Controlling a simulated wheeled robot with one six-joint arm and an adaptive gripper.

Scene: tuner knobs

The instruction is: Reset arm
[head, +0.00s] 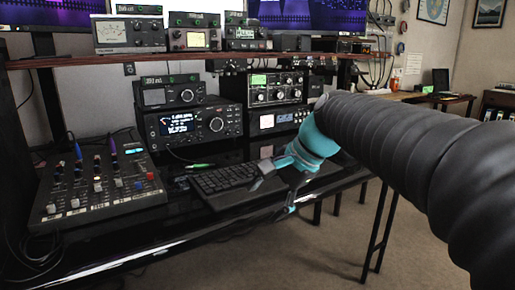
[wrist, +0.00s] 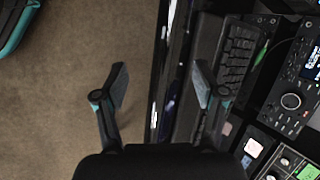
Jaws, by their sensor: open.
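My gripper (head: 274,198) is open and empty in the head view, at the front edge of the black desk, in front of the keyboard. My dark sleeved arm reaches to it from the right. In the wrist view the two fingers of my gripper (wrist: 161,85) stand wide apart, with carpet and the desk's front edge between and beyond them. A radio with a large tuner knob (head: 217,124) stands behind the keyboard. That radio's knob (wrist: 291,101) also shows at the right of the wrist view.
The black desk (head: 140,232) holds a mixer (head: 97,183) at left and a keyboard (head: 222,178) near my gripper. Several radios are stacked at the back under a shelf (head: 80,61). Open carpet (head: 335,245) lies in front of the desk.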

